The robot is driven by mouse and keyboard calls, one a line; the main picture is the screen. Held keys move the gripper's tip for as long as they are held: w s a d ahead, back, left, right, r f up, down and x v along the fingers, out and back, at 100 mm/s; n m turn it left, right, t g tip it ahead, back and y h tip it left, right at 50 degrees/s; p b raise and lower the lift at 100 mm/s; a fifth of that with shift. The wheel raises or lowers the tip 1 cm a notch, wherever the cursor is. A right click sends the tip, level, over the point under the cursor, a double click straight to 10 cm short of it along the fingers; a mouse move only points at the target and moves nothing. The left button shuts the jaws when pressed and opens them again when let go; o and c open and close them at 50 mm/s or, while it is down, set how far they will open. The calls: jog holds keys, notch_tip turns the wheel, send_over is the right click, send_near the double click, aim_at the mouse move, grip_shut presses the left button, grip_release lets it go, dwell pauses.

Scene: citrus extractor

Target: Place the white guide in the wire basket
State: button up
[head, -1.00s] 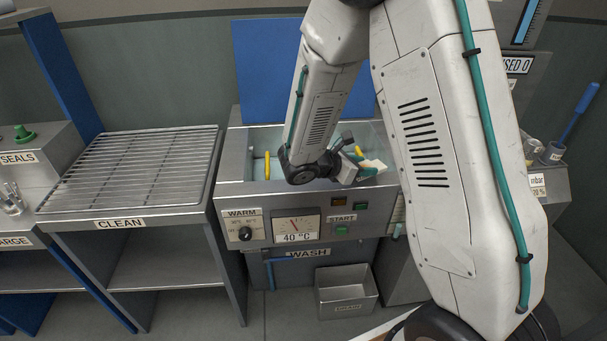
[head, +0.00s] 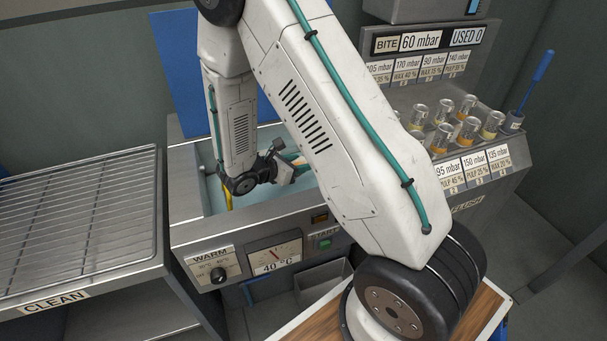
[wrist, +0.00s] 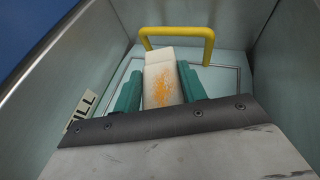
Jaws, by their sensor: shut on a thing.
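The white guide (wrist: 162,82), a pale block with an orange stain, sits between the teal fingers of my gripper (wrist: 160,92) in the wrist view. My gripper is shut on it. In the head view my gripper (head: 291,168) is over the wash tank (head: 207,190), and my arm hides most of the guide. A yellow handle (wrist: 178,33) stands just beyond the guide in the wrist view, with a thin grey rectangular outline around it low in the tank. These look like parts of the wire basket; I cannot make out its mesh. Another yellow handle (head: 229,195) shows in the tank.
Steep metal tank walls (wrist: 283,60) stand on both sides of my gripper. A wire rack (head: 80,220) labelled CLEAN is at the left. The tank's front panel has a dial and START button (head: 324,243).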

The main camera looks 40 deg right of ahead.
jog(key=d+f, duration=0.1)
jog(key=f, duration=0.1)
jog(key=d+f, duration=0.1)
jog(key=f, duration=0.1)
jog(key=d+f, duration=0.2)
jog(key=shift+w+f, duration=0.1)
jog(key=shift+w, duration=0.05)
jog(key=shift+f, duration=0.1)
jog(key=shift+f, duration=0.5)
jog(key=o, duration=1)
